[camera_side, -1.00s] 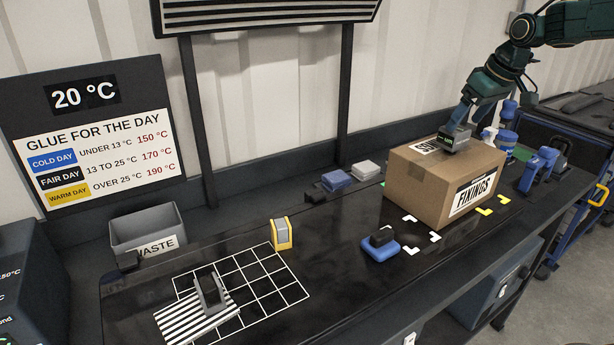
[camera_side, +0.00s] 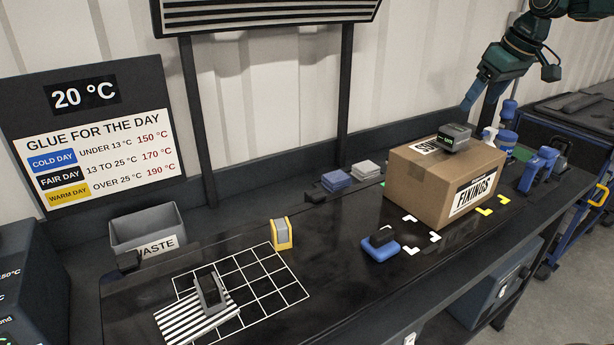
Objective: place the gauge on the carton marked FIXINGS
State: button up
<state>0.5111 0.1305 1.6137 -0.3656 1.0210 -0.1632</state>
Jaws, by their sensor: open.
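The gauge (camera_side: 454,137), a small dark grey block with a green-lit display, rests on top of the carton marked FIXINGS (camera_side: 420,187). The brown carton stands on the dark bench at the right. My gripper (camera_side: 468,104) is above the gauge and slightly to its right, apart from it, open and empty. The gripper's far finger is hard to make out at this size.
Blue-handled tools (camera_side: 538,168) and bottles (camera_side: 507,132) stand right of the carton. A blue and black item (camera_side: 380,244) lies in front left. A yellow and grey item (camera_side: 282,233) stands by the white grid. A waste bin (camera_side: 147,232) is at left.

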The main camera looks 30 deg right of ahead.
jog(key=s+a, duration=1.1)
jog(key=a, duration=0.1)
jog(key=s+a+f, duration=0.2)
jog(key=s+f, duration=0.1)
jog(key=s, duration=0.3)
jog(key=s+a+f+t, duration=0.1)
jog(key=s+a+f, duration=0.2)
jog(key=s, duration=0.4)
jog(key=shift+s+f, duration=0.3)
